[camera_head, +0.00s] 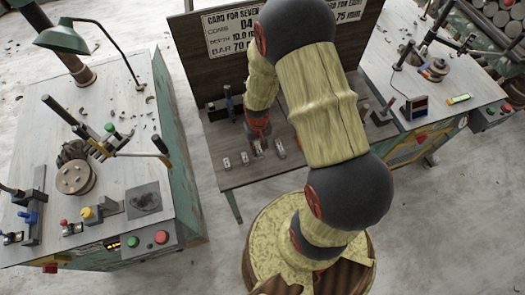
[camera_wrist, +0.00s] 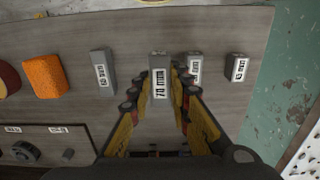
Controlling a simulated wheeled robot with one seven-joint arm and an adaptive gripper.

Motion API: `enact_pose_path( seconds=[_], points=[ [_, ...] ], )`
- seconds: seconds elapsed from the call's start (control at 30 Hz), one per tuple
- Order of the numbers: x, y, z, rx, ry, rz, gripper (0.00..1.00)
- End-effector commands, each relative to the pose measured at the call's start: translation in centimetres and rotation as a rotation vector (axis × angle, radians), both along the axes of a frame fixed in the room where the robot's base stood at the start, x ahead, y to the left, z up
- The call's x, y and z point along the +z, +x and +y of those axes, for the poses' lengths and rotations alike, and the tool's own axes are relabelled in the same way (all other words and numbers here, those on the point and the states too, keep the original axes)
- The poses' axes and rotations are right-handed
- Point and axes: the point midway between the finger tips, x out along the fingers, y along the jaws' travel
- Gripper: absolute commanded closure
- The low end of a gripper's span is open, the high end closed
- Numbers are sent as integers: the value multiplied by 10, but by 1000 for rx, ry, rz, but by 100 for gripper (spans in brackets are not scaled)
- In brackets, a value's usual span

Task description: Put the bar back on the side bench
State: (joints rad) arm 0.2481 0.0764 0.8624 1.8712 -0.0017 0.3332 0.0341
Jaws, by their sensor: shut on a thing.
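My gripper (camera_wrist: 157,82) is shut on a grey bar (camera_wrist: 159,62) whose white label appears to read 70 mm, standing between the fingertips. Other grey labelled bars stand on the wooden side bench (camera_wrist: 215,25): one to the left (camera_wrist: 101,58), one close on the right (camera_wrist: 195,60) partly behind a finger, and one farther right (camera_wrist: 238,63). Their labels are hard to read. In the head view my gripper (camera_head: 259,143) is low over the side bench (camera_head: 235,180), among the small bars. I cannot tell whether the held bar touches the bench.
An orange block (camera_wrist: 43,77) lies left of the bars. A sign (camera_head: 232,35) stands behind the bench, showing BAR 70. Benches with machines stand at left (camera_head: 140,80) and right (camera_head: 460,75). The bench edge is just right of the bars in the wrist view.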

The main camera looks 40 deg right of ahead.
Motion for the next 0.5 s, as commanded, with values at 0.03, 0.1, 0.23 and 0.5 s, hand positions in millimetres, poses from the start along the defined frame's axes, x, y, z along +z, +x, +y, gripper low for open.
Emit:
enact_pose_path(
  seconds=[0.03,0.1,0.23,0.5],
  points=[
    [-7,1,-6,-2,0,0,100],
    [-13,2,-11,-1,0,0,100],
    [-18,4,-16,0,-1,-2,100],
    [-46,5,-23,1,0,1,100]
  ],
)
